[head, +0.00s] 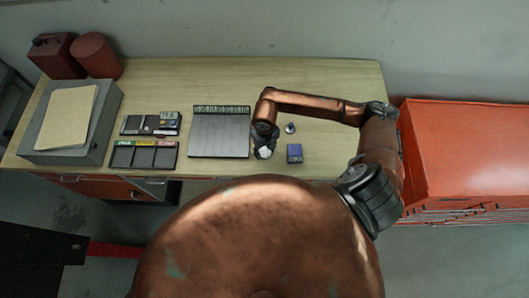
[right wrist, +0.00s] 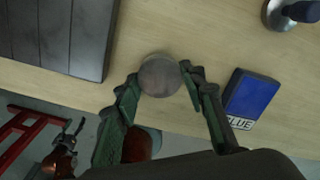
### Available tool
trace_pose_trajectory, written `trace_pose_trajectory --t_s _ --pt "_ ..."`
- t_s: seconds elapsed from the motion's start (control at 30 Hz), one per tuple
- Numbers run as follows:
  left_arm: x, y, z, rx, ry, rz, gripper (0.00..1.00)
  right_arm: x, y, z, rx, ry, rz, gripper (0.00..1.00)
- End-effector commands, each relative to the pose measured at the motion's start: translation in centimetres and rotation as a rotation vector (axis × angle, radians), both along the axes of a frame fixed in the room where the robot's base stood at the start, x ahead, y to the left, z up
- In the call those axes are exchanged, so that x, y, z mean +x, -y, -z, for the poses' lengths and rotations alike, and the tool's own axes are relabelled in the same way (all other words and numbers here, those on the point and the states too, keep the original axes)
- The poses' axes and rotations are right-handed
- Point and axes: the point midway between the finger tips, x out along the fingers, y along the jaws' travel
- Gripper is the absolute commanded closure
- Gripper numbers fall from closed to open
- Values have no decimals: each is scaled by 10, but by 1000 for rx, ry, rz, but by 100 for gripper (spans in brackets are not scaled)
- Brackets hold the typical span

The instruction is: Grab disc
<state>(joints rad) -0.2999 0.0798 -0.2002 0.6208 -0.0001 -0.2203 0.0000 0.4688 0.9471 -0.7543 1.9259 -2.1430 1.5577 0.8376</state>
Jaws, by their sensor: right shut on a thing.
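A round grey disc (right wrist: 160,75) sits between the fingertips of my right gripper (right wrist: 159,76) in the right wrist view. The fingers are shut on its left and right sides. In the head view, my right gripper (head: 264,146) is over the front part of the wooden table, just right of the dark slatted board, with the pale disc (head: 264,153) at its tips. I cannot tell whether the disc touches the tabletop.
The dark slatted board (head: 219,135), black trays (head: 143,155) and a grey box (head: 98,130) lie left. A red cabinet (head: 465,150) stands right of the table.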

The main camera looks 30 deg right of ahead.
Motion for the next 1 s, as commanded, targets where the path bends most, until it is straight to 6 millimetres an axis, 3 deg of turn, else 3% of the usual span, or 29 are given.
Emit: trace_pose_trajectory --t_s 0.33,0.67,0.9,1.0 --pt "1 0 0 0 1 0 47 0 0 0 0 0 0 98" --pt "0 0 2 0 1 0 47 1 0 -4 1 3 -1 98" --pt "0 0 17 0 -1 0 47 3 0 -28 0 6 -2 98" --pt "-1 0 21 0 -2 0 47 -7 -12 -46 4 6 -6 98"
